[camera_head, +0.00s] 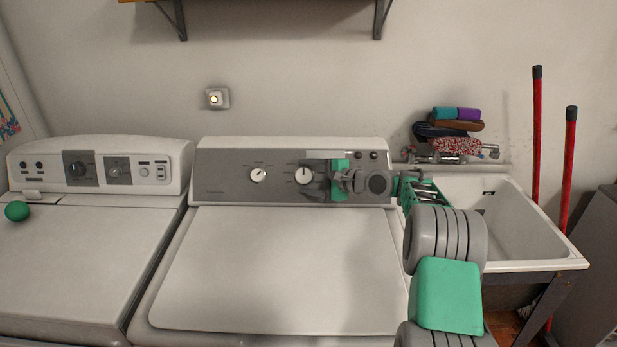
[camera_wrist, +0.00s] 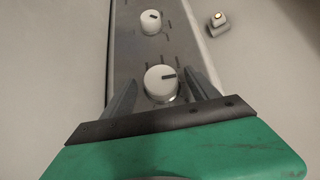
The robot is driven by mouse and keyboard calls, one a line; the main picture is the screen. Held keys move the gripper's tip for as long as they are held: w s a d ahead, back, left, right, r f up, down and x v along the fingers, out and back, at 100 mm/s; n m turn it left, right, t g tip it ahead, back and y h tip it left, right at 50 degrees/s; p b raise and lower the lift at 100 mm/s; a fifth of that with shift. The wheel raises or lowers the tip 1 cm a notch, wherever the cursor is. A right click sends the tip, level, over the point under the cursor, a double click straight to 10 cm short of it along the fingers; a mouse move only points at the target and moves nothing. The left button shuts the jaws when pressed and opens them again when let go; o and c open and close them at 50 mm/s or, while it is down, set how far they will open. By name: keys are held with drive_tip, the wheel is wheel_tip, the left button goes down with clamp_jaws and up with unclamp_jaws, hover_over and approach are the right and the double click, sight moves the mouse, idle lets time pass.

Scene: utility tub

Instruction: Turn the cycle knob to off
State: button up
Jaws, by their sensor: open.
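A white knob (camera_head: 304,175) with a dark pointer mark sits on the grey control panel (camera_head: 225,187) of the middle machine. It also shows in the wrist view (camera_wrist: 160,84), where its mark points right; in the head view the mark points up. A second white knob (camera_head: 258,175) is to its left, and shows farther up in the wrist view (camera_wrist: 151,21). The labels are too small to tell which is the cycle knob. My gripper (camera_head: 316,179) is open in front of the panel. In the wrist view its fingers (camera_wrist: 162,88) stand either side of the nearer knob, with no clear contact.
Another machine (camera_head: 95,230) with a green ball (camera_head: 17,211) stands at left. A utility tub (camera_head: 530,225) is at right, with items (camera_head: 455,130) behind it and red-handled poles (camera_head: 537,130). The middle machine's lid (camera_head: 270,270) is clear. A wall button (camera_head: 216,98) is above.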

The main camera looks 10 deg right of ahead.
drive_tip(key=v, duration=0.7)
drive_tip(key=shift+s+d+b, duration=0.25)
drive_tip(key=shift+d+b, duration=0.05)
drive_tip(key=shift+b, duration=0.15)
drive_tip(key=shift+r, duration=0.1)
